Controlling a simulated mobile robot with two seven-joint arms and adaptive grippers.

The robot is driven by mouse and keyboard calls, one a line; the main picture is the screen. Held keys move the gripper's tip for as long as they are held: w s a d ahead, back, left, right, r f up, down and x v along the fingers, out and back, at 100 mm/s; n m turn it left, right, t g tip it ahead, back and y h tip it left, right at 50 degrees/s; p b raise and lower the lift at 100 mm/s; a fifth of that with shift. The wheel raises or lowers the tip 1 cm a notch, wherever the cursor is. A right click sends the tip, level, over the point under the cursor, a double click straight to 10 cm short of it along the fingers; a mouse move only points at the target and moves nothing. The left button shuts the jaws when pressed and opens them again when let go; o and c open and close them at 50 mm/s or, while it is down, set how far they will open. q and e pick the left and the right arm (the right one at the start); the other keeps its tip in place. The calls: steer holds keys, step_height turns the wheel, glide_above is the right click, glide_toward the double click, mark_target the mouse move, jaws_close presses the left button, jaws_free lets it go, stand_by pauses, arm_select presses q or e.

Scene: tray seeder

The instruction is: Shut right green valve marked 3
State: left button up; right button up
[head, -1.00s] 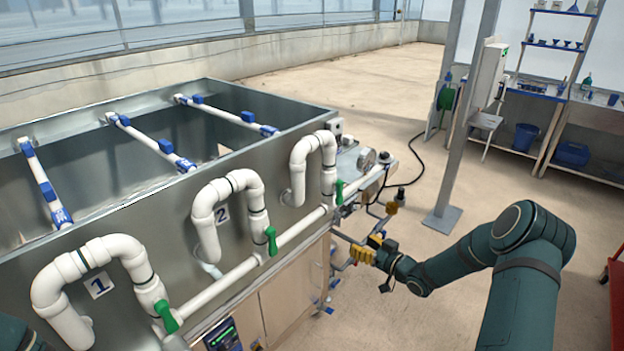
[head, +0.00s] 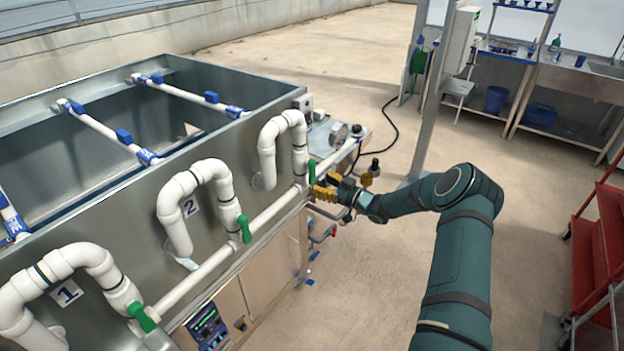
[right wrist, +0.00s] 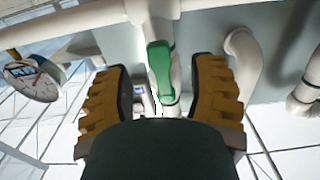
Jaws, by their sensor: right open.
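The right green valve handle (head: 311,173) sits on the rightmost white looped pipe (head: 284,140), just above the long horizontal pipe. The mark 3 does not show. In the right wrist view this green handle (right wrist: 161,72) lies along its white pipe, between the two yellow-padded fingers, with a gap on each side. My right gripper (head: 319,191) is open beside the handle and has not closed on it. The handle's other side is hidden. My left gripper is not in view.
Two more green handles, at pipe 2 (head: 244,229) and pipe 1 (head: 141,318), stand to the left along the metal tank (head: 110,190). A round gauge (right wrist: 32,80) is near my fingers. A red cart (head: 597,235) is at the right. Open floor lies behind my arm.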

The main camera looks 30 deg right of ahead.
mark_target(314, 180)
steer(key=shift+x, duration=2.15)
jaws_close()
